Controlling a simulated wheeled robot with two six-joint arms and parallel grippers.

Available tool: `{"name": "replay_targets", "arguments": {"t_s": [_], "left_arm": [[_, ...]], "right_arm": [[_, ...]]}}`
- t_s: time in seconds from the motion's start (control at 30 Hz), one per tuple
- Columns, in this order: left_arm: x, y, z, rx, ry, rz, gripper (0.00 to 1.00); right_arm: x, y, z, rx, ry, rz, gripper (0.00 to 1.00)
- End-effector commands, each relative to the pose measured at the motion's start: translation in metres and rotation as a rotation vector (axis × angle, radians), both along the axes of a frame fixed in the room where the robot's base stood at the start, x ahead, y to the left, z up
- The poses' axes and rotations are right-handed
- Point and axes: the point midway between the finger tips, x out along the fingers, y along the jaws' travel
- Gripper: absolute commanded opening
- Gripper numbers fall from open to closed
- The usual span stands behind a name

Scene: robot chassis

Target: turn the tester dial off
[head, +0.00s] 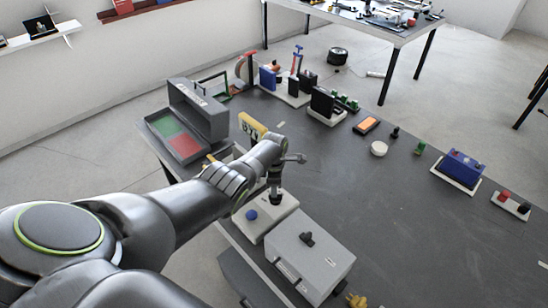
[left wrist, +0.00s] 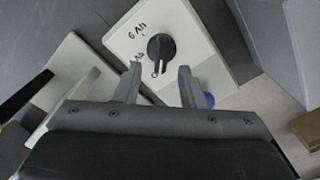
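The tester is a white board with a blue button; it lies near the table's front edge in the head view (head: 262,228) and fills the upper middle of the left wrist view (left wrist: 205,60). Its black dial (left wrist: 161,46) has a pointer end towards the gripper, and small dark marks are printed beside it. My left gripper (head: 276,186) is above the board and hides part of it. In the left wrist view its two fingers (left wrist: 160,72) are apart, with the dial just beyond and between the tips. I cannot tell whether they touch it. My right gripper is not in view.
A grey box with a black knob (head: 308,262) stands to the right of the board. An open grey case (head: 204,118) and a yellow block (head: 251,126) are behind my left arm. A blue battery (head: 463,166) sits further right. The table's middle (head: 370,200) is clear.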

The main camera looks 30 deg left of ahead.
Motion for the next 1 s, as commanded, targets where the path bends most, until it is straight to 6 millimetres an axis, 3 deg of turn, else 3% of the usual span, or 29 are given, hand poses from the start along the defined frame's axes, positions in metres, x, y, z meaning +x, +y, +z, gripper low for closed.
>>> {"name": "replay_targets", "arguments": {"t_s": [0.37,1.0], "left_arm": [[-0.001,0.001,0.037,0.001,0.0,0.0,0.36],[-0.001,0.001,0.127,0.001,0.0,0.001,0.36]], "right_arm": [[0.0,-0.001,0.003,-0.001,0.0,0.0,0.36],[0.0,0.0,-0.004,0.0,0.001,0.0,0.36]]}}
